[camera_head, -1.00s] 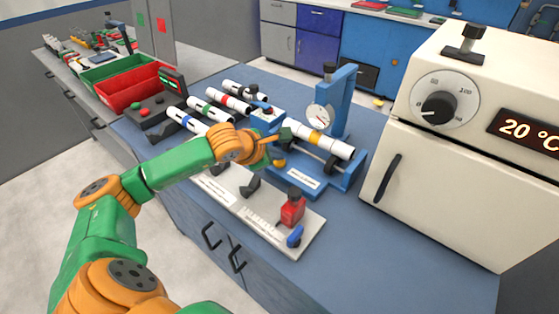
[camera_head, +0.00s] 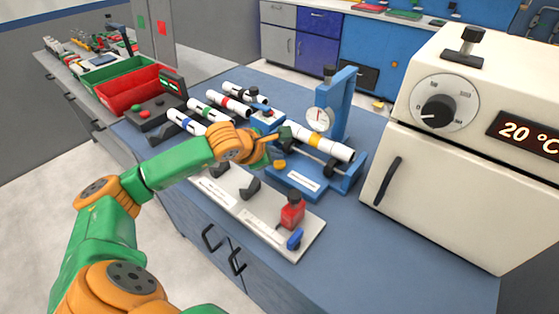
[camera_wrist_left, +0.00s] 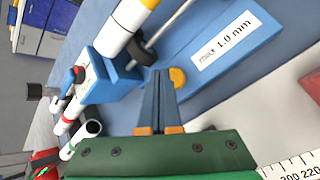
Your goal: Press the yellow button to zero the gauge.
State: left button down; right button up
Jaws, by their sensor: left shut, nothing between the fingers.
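The yellow button (camera_head: 280,164) sits on the blue gauge stand (camera_head: 346,95), at its near left end, beside a label. The stand carries a round white dial (camera_head: 318,119), too small to read. A white pipe with a yellow band (camera_head: 314,140) lies across the stand. My left gripper (camera_head: 284,134) is shut and empty, just above the button's end of the stand. In the left wrist view its fingertips (camera_wrist_left: 160,72) are seen right beside the yellow button (camera_wrist_left: 178,77); contact cannot be told. My right gripper is out of view.
A white board (camera_head: 232,196) with a red block (camera_head: 292,211) lies in front of the stand. Several banded pipes (camera_head: 213,109) lie to the left. A cream oven (camera_head: 450,185) stands at the right. A red bin (camera_head: 135,86) is at the back left.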

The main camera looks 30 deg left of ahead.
aim_at(276, 165)
pick_arm(q)
jog(key=shift+r, duration=0.4)
jog(key=shift+r+p, duration=1.75)
jog(key=shift+r, duration=0.7)
jog(key=shift+f, duration=0.1)
jog(key=shift+f, duration=0.1)
